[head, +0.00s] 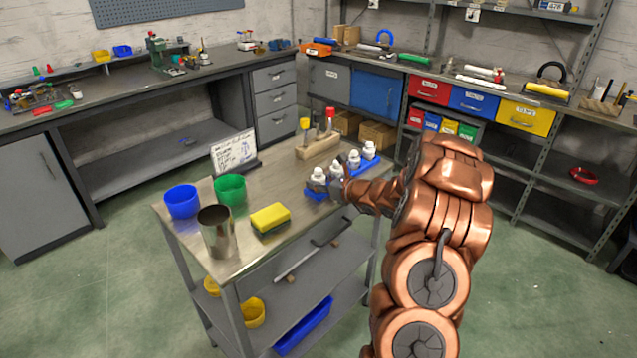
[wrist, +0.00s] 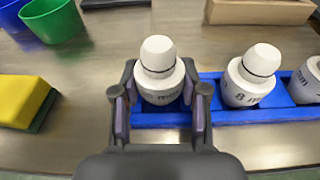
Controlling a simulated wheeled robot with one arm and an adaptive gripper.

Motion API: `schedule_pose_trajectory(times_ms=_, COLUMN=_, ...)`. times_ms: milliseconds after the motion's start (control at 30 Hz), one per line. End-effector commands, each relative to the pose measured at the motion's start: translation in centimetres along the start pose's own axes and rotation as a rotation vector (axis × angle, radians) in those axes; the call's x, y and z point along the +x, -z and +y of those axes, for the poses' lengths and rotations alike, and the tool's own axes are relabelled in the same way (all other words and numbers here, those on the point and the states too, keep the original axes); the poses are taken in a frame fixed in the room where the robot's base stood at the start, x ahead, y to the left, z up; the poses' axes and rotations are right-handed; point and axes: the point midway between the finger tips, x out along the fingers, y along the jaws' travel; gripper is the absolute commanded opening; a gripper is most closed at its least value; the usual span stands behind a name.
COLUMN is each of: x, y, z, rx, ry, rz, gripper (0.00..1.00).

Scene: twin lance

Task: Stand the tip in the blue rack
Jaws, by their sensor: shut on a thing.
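My gripper (wrist: 161,98) is shut on a white tip (wrist: 157,72) with a rounded cap and a dark ring, one finger on each side. The tip stands upright at the left end of the blue rack (wrist: 229,118). My fingers hide its lower part, so I cannot tell how deep it sits. Two more white tips stand in the rack to the right; the nearer (wrist: 250,75) is marked 8 mm. In the head view my gripper (head: 335,190) is at the left end of the rack (head: 314,194), beside the held tip (head: 318,177).
A yellow sponge (head: 270,217), a metal cup (head: 216,232), a green cup (head: 230,189) and a blue cup (head: 182,202) stand on the cart top left of the rack. A wooden block with tools (head: 318,146) and a written sign (head: 234,151) are behind. Bare top lies between sponge and rack.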

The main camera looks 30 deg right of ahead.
Motion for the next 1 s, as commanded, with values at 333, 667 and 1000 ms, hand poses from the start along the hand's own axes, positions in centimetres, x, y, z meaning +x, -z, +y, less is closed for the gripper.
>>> schedule_pose_trajectory(times_ms=333, x=0.13, y=0.59, z=-0.03, rx=-0.002, ry=0.001, rz=0.000, gripper=0.00)
schedule_pose_trajectory(times_ms=667, x=0.19, y=0.88, z=0.00, rx=-0.002, ry=0.000, rz=0.000, gripper=0.58)
schedule_pose_trajectory(times_ms=1000, x=0.20, y=0.88, z=0.00, rx=-0.002, ry=0.001, rz=0.000, gripper=0.68)
